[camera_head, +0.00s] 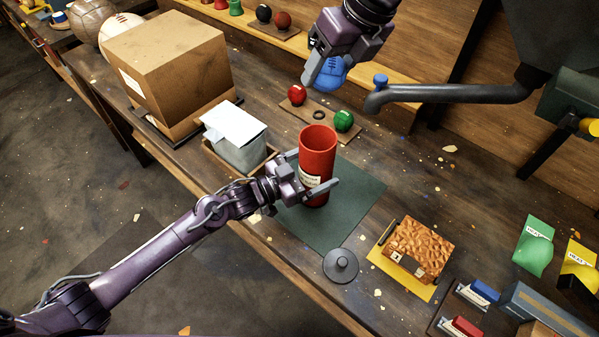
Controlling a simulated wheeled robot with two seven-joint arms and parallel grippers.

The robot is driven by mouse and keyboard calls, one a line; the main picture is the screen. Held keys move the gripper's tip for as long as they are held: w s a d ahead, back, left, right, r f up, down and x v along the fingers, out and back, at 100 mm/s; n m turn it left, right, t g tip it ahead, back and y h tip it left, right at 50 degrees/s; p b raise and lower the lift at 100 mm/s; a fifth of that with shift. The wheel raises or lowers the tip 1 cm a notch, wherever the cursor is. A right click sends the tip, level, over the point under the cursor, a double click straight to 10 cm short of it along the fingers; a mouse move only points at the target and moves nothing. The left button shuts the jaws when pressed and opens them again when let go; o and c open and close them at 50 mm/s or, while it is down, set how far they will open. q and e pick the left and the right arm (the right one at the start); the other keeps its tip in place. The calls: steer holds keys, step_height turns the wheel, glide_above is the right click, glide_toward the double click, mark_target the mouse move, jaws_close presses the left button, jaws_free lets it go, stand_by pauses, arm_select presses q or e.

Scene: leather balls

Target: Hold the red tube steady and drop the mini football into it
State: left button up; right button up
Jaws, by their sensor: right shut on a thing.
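The red tube (317,150) stands upright and open-topped on a dark green mat (345,215), with a pale label on its side. My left gripper (313,188) is at its lower half, with one finger across the front; the other finger is mostly hidden, so I cannot tell whether it grips or only surrounds the tube. My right gripper (326,70) is shut on a blue mini football (332,74), partly covered by the fingers. It holds the ball in the air, up the picture from the tube and apart from it.
A red ball (297,95) and a green ball (344,121) sit on a board behind the tube, with a dark ring (319,115) between them. A cardboard box (165,60) stands left.

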arm_select(q)
steer(key=shift+w+d, duration=0.2)
steer(key=shift+d, duration=0.05)
steer(key=c, duration=1.4)
steer(key=shift+o, duration=0.2)
arm_select(e)
step_height(320, 180, down, 13)
stand_by(0.6)
steer(key=o, duration=1.1)
steer(key=shift+r, duration=0.1)
steer(key=v, duration=1.2)
